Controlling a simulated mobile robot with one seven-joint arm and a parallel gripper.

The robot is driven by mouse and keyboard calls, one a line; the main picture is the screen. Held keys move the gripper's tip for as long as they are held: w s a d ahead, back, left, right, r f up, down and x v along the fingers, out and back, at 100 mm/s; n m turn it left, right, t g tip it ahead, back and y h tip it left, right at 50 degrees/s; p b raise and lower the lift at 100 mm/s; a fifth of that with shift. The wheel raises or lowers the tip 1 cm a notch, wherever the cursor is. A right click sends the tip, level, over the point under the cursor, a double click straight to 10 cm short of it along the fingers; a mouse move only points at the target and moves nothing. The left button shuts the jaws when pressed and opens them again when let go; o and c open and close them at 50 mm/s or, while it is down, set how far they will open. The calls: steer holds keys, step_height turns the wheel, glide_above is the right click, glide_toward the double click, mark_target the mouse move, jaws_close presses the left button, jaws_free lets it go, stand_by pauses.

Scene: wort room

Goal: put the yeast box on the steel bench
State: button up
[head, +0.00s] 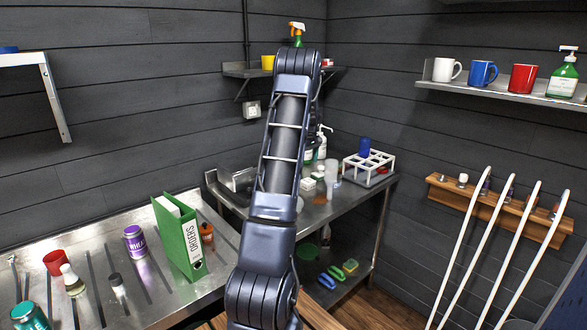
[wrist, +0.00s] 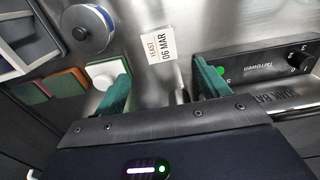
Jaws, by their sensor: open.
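In the head view a small white block (head: 308,184) on the far steel table (head: 345,195) looks like the same box. My arm covers the middle of the head view and hides my gripper there. A grooved steel bench (head: 150,297) stands at the left.
The left bench holds a green binder (head: 180,238), purple tin (head: 134,241) and red cup (head: 57,262).

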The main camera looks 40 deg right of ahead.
steer(key=w+a+r+h, duration=0.1)
steer(key=w+a+r, duration=0.1)
steer(key=a+r, duration=0.6)
steer(key=w+a+r, duration=0.2)
steer(key=a+r, duration=0.2)
steer(key=a, duration=0.7)
steer(key=s+a+r+t, duration=0.1)
steer(key=s+a+r, duration=0.15)
steer(key=a, duration=0.65)
steer(key=s+a+r+t, duration=0.15)
steer(key=a+r, duration=0.25)
steer(key=a, duration=0.5)
steer(key=s+a+r, duration=0.2)
steer(key=s+a, duration=0.7)
steer(key=a, duration=0.4)
steer(key=s+a+f+t+y, duration=0.1)
steer(key=s+a+f+t, duration=0.1)
steer(key=s+a, duration=0.8)
steer(key=s+f, duration=0.1)
steer(key=s, duration=0.3)
steer(key=shift+s+a+f, duration=0.15)
steer(key=shift+a+f, duration=0.15)
steer(key=shift+f, duration=0.05)
